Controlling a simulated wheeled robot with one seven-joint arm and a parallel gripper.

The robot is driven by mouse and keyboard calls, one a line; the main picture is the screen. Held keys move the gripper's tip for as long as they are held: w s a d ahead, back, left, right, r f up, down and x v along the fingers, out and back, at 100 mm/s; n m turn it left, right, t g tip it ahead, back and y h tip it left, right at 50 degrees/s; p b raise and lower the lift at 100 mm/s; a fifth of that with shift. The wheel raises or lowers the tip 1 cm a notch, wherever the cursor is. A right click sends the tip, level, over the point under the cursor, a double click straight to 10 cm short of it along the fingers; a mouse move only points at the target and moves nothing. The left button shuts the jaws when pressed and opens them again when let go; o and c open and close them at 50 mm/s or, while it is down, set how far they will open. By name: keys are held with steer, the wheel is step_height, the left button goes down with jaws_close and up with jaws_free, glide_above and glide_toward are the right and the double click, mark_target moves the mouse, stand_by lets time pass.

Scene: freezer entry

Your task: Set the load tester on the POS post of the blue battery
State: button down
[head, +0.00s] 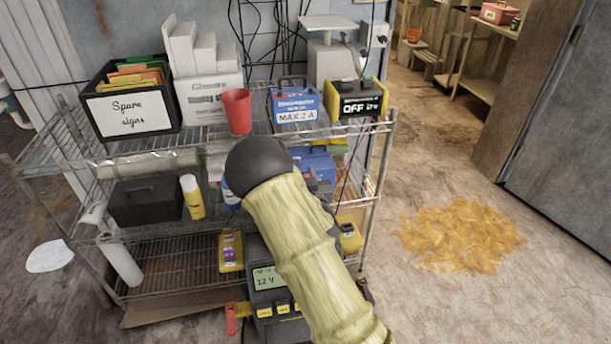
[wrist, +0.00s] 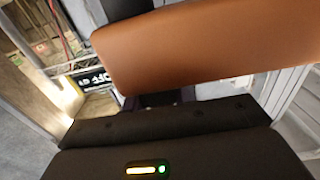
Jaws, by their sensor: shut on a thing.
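In the head view a blue boxed unit with a handle and a "MAX 2 A" label (head: 295,106) stands on the top shelf. Another blue thing (head: 318,166) is on the shelf below, partly behind my arm. I cannot tell for sure which is the battery, and no POS mark is readable. A dark grey meter reading "12 V" (head: 268,281) is low in front, partly covered by my arm; it may be the load tester. My gripper (wrist: 163,98) shows in the wrist view, shut on a large orange-brown thing (wrist: 205,48). My arm hides the gripper in the head view.
A yellow-and-black box reading "OFF" (head: 358,98) stands right of the blue unit, and a red cup (head: 237,111) left of it. A red clamp (head: 231,319) is beside the meter. An orange-brown spill (head: 461,234) lies on the open floor at right.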

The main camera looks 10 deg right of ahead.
steer(key=shift+r, duration=0.15)
steer(key=shift+r+p, duration=1.1)
steer(key=shift+r, duration=0.75)
steer(key=shift+m+h, duration=0.6)
steer(key=shift+h, duration=0.3)
steer(key=s+f, duration=0.1)
steer(key=f, duration=0.1)
steer(key=s+f, duration=0.2)
steer(key=f, duration=0.1)
steer(key=shift+a+f, duration=0.35)
steer(key=s+f+m+h, duration=0.2)
steer(key=s+f+h, duration=0.1)
steer(key=s+f, duration=0.2)
steer(key=shift+s+d+f+g, duration=0.4)
steer(key=shift+s+d, duration=0.05)
steer(key=shift+s, duration=0.4)
